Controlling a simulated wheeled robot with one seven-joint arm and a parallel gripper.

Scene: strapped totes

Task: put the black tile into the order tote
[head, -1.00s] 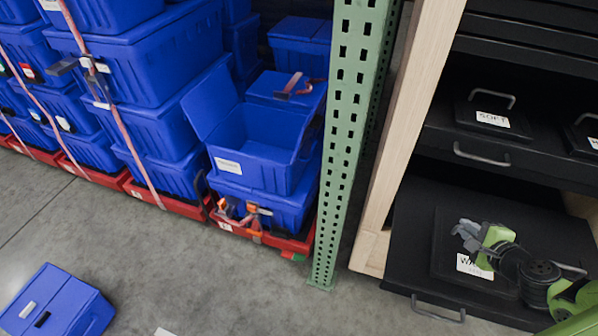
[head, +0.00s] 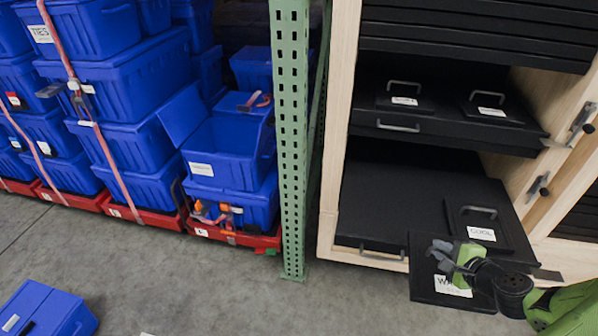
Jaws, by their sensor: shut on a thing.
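My gripper (head: 447,256) is at the lower right, shut on a black tile (head: 424,288) with a white label, only partly readable. The tile is held in front of the open black drawer at the cabinet's front edge, and my gripper hides part of it. An open blue tote (head: 222,160) with its lid tilted back and a white label on its front stands at left centre. It looks empty, and I cannot read whether it is the order tote. My gripper is well to the right of it, beyond a green post.
The green perforated post (head: 291,140) stands between the tote stacks and the wooden cabinet (head: 328,190). Another black tile, labelled COOL (head: 484,234), lies in the lower drawer (head: 385,200). Strapped blue totes fill the left.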

